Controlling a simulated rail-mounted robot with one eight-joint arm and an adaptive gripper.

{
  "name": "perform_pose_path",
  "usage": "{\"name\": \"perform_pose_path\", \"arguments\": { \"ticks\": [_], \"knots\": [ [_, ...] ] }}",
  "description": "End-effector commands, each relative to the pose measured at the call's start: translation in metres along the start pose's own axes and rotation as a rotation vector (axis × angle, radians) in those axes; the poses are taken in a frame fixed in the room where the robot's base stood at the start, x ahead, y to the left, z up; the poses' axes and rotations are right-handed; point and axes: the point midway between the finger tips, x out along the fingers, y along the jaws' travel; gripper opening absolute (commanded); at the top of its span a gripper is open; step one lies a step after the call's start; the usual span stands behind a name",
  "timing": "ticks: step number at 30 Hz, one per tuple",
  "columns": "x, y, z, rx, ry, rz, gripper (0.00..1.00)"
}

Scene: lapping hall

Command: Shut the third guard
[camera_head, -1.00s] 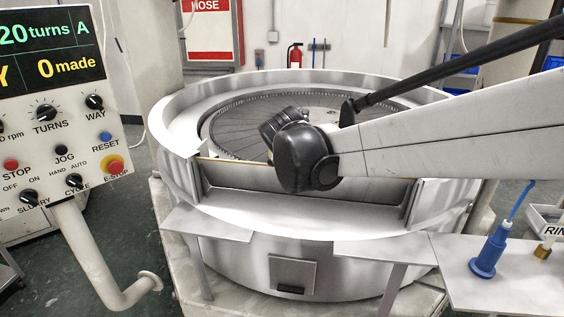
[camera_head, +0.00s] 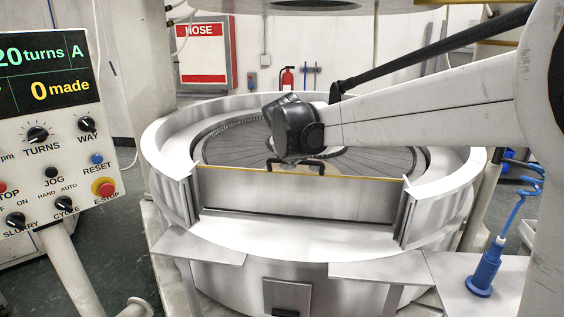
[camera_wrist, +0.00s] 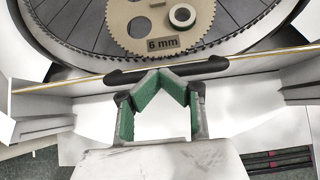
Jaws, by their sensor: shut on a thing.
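The guard (camera_head: 300,194) is a flat metal panel with a yellowish top edge, upright between two side posts at the front of the round lapping machine (camera_head: 447,180). A dark line runs along its lower edge. Its black bar handle (camera_head: 296,163) is at the top middle, and it also shows in the wrist view (camera_wrist: 216,65). My gripper (camera_wrist: 164,72) has green-padded fingers, shut on the middle of that handle. In the head view my black wrist hides the fingers. I cannot tell which number this guard has.
Behind the guard lies the lapping plate with a toothed carrier (camera_wrist: 125,20) marked 6 mm and a pale ring (camera_wrist: 182,15). A control panel (camera_head: 50,130) stands at left, reading 0 made. A blue tool (camera_head: 485,270) with a coiled hose stands on a side shelf at right.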

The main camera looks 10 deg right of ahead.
Motion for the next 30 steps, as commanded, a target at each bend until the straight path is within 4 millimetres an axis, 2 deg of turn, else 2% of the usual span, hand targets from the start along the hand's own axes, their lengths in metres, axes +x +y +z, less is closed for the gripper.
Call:
{"name": "perform_pose_path", "arguments": {
  "ticks": [13,17,22,30],
  "knots": [
    [0.000,-0.001,-0.001,0.001,-0.002,-0.001,0.00],
    [-0.007,-0.002,-0.011,0.002,-0.001,-0.002,0.00],
    [-0.024,-0.003,-0.035,0.002,-0.003,-0.002,0.00],
    [-0.054,-0.003,0.006,0.003,-0.003,-0.003,0.00]
  ]
}}
